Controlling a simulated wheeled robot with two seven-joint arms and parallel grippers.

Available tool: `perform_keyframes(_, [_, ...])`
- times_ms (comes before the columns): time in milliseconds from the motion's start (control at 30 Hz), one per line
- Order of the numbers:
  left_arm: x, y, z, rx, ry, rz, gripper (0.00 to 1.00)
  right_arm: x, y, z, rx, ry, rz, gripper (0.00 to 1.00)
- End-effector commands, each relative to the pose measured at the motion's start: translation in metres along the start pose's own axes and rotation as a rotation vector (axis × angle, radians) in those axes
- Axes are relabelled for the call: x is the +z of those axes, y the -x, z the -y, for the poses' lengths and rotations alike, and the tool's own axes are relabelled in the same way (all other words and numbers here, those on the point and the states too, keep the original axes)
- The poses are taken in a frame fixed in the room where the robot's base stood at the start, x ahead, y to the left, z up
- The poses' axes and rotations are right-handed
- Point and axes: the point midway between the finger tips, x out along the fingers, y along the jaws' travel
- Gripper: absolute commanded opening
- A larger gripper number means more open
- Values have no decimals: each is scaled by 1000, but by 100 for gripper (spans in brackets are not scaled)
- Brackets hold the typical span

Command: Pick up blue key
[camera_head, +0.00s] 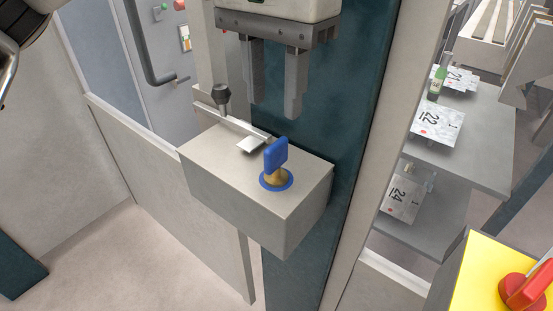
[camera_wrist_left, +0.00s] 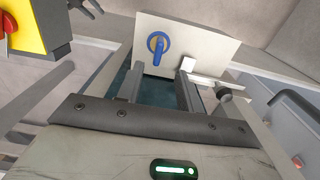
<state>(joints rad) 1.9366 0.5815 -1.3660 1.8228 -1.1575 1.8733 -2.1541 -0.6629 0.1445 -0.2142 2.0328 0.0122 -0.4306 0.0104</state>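The blue key (camera_head: 276,154) stands upright in a brass lock with a blue ring around it, on top of a grey box (camera_head: 250,212). My left gripper (camera_head: 276,108) is above the key in the head view, fingers pointing down, open and empty. The key is apart from the fingers. In the left wrist view the blue key (camera_wrist_left: 157,46) shows beyond the two spread fingers of my left gripper (camera_wrist_left: 160,77), on the pale box face. My right gripper cannot be made out in either view.
A lever with a black knob (camera_head: 221,94) and a small silver plate (camera_head: 252,144) sit beside the key on the box. A dark teal post (camera_head: 345,130) rises behind. A yellow box with a red knob (camera_head: 524,287) is at lower right. Grey shelves (camera_head: 480,150) hold numbered sheets.

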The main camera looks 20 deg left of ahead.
Motion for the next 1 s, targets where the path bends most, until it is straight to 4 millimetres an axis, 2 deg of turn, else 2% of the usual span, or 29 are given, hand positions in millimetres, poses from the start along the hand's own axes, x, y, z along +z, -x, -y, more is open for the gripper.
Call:
perform_keyframes(100, [1,-23,0,1,0,3,36,-1,1,0,-1,-1,0,36])
perform_keyframes(200, [0,-36,0,1,1,2,36,-2,2,1,-1,0,-1,36])
perform_keyframes(433, [0,-51,-1,1,1,1,36,-5,4,1,0,1,-3,36])
perform_keyframes(567, [1,-70,-2,1,0,3,36,-8,7,0,1,2,-2,36])
perform_keyframes(700, [1,-90,-2,3,0,2,36,-3,6,-1,4,3,9,36])
perform_keyframes(1000, [1,-97,-3,3,0,0,36,-6,4,-3,8,6,2,36])
